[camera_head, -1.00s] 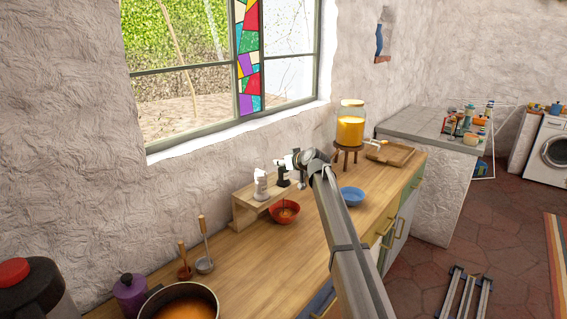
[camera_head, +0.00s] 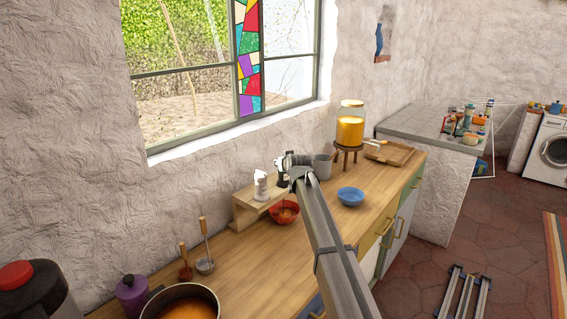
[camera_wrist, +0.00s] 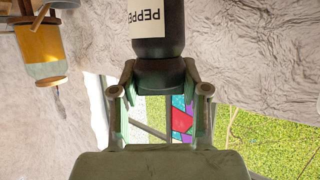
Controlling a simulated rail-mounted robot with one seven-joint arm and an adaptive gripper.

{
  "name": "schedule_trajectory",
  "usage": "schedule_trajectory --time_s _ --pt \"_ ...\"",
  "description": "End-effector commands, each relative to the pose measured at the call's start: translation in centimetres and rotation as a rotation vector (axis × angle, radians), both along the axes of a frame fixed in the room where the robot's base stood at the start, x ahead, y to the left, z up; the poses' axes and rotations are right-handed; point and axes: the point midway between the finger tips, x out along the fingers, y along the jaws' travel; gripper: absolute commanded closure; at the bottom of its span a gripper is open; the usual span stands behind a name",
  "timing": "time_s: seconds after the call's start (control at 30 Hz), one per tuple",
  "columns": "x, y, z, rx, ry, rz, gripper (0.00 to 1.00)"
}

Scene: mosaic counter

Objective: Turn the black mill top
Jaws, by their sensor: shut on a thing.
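The black mill (camera_wrist: 158,48) shows in the wrist view with a pale label reading "PEPPE…". The picture is inverted, so its body is at the top and the black mill top (camera_wrist: 162,75) points toward my palm. My gripper (camera_wrist: 160,72) is shut on the mill top, one finger on each side. In the head view my gripper (camera_head: 282,175) is above the right end of the small wooden shelf (camera_head: 242,214), and it largely hides the black mill. A white mill (camera_head: 261,186) stands on the shelf just left of my gripper.
A red bowl (camera_head: 284,213) sits close by in front of the shelf. A grey mug (camera_head: 322,168) and a blue bowl (camera_head: 351,197) are to the right. A jar of orange liquid (camera_head: 350,130) stands on a wooden stand farther back. Ladles and a pot (camera_head: 181,304) are nearer.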

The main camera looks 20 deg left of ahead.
Motion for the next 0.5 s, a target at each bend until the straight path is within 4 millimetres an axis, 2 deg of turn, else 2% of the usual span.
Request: schedule_trajectory --time_s 0.2,0.23,0.3,0.5 --pt "0.02 0.02 -0.04 0.0 0.0 0.001 0.9" --pt "0.02 0.02 -0.04 0.0 0.0 0.001 0.48" --pt "0.01 0.02 -0.04 0.0 0.0 0.001 0.28" --pt "0.01 0.02 -0.02 0.0 0.0 0.001 0.28"
